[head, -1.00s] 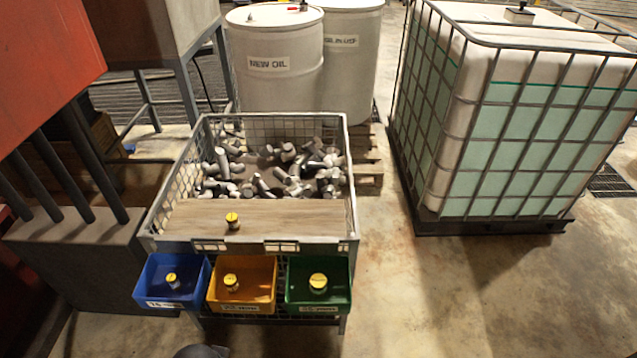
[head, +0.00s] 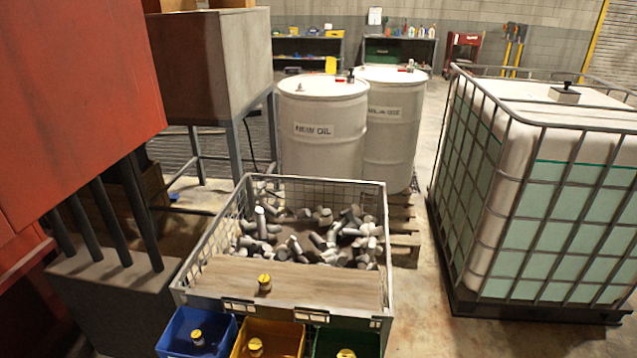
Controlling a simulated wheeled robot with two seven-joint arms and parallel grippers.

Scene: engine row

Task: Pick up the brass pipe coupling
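A small brass-yellow fitting with a dark band (head: 265,282) stands on the wooden board at the front of the wire basket; it looks like the brass pipe coupling. Similar yellow-topped pieces sit in the bins below: one in the blue bin (head: 197,337), one in the orange bin (head: 255,346) and one in the green bin (head: 345,354), cut by the bottom edge. I cannot tell from their shapes which is a coupling. Neither of my grippers shows in the head view.
The wire basket (head: 384,235) holds many grey metal pieces behind the board (head: 330,288). White drums (head: 322,150) stand on a pallet behind it. A caged liquid tank (head: 545,215) is at right, a red machine (head: 90,110) at left. Floor between basket and tank is clear.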

